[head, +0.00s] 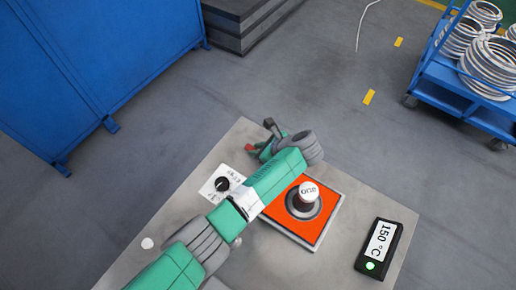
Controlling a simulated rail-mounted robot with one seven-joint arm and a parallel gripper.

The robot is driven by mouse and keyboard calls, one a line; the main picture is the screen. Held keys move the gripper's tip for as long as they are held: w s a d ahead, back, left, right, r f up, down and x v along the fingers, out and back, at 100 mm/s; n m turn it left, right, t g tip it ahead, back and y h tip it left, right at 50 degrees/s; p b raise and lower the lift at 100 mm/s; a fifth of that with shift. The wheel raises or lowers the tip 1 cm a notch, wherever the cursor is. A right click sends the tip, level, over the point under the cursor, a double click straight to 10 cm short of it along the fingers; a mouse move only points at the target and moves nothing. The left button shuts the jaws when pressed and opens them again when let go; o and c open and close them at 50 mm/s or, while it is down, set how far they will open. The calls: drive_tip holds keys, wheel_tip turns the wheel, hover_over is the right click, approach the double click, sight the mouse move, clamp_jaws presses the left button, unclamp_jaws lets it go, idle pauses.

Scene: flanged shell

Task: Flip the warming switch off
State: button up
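A white plate with a black rotary knob (222,184) is on the grey table, left of my arm. It looks like the switch; its small lettering is unreadable. A black display unit (379,248) at the table's right reads "150 °C" and has a lit green light. My gripper (261,138) is over the table's far edge, up and right of the knob and apart from it. Dark and red parts show at its end. Whether its fingers are open or shut is unclear at this angle. I see nothing held in it.
An orange square plate (272,222) carries a dark round piece with a white top marked "one" (309,190), close to my forearm. A small white disc (147,243) lies on the grey table (345,185). Blue cabinets (85,65) and a blue cart (455,95) with coils stand beyond.

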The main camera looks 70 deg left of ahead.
drive_tip(key=r+p, duration=0.1)
drive_tip(key=p, duration=0.1)
drive_tip(key=shift+s+h+p, duration=0.1)
drive_tip(key=shift+h+p, duration=0.2)
drive_tip(key=shift+p, duration=0.05)
clamp_jaws()
drive_tip(key=shift+a+r+t+h+p, duration=0.15)
drive_tip(key=shift+r+t+h+p, duration=0.2)
drive_tip(key=shift+p, duration=0.65)
drive_tip(key=t+h+p, duration=0.1)
drive_tip(key=p, duration=0.1)
drive_tip(key=shift+s+a+f+p, duration=0.1)
drive_tip(key=shift+s+a+p, duration=0.1)
drive_tip(key=shift+p, duration=0.1)
drive_tip(key=shift+a+f+t+h+p, duration=0.15)
drive_tip(key=shift+f+t+h+p, duration=0.1)
drive_tip(key=shift+h+p, duration=0.15)
drive_tip(key=o, duration=0.9)
unclamp_jaws()
drive_tip(key=shift+f, duration=0.1)
